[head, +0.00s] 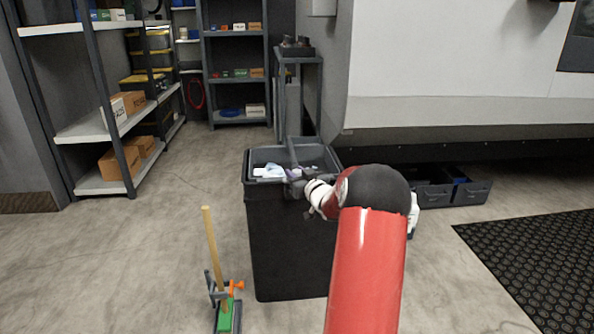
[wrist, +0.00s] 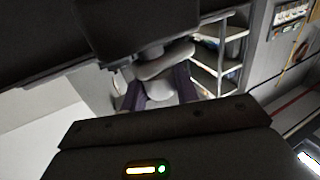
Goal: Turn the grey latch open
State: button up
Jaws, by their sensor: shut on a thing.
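My gripper (head: 296,178) is at the far end of my red arm, over the front right rim of a dark bin, seen in the head view. In the wrist view, my gripper (wrist: 160,90) has two dark, purplish fingers, one on each side of a light grey rounded piece. This piece, which looks like the grey latch (wrist: 163,62), has a curved bar above it. The fingers are shut on it. In the head view I cannot pick out the latch, as my wrist and gripper cover that spot. The latch's turn angle is unclear.
The dark bin (head: 285,245) holds pale scraps. Shelves (head: 100,120) line the left and back.

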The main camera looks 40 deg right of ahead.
jog(key=n+y+p, duration=0.2)
jog(key=y, duration=0.1)
jog(key=shift+d+r+p, duration=0.1)
jog(key=shift+r+p, duration=0.2)
jog(key=shift+p, duration=0.1)
jog(key=shift+f+n+y, duration=0.2)
jog(key=shift+n+y, duration=0.1)
jog(key=shift+y, duration=0.3)
jog(key=o, duration=1)
jog(key=shift+c, duration=0.2)
jog(key=shift+f, duration=0.1)
jog(key=s, duration=0.7)
jog(key=shift+s+d, duration=0.15)
jog(key=shift+s, duration=0.25)
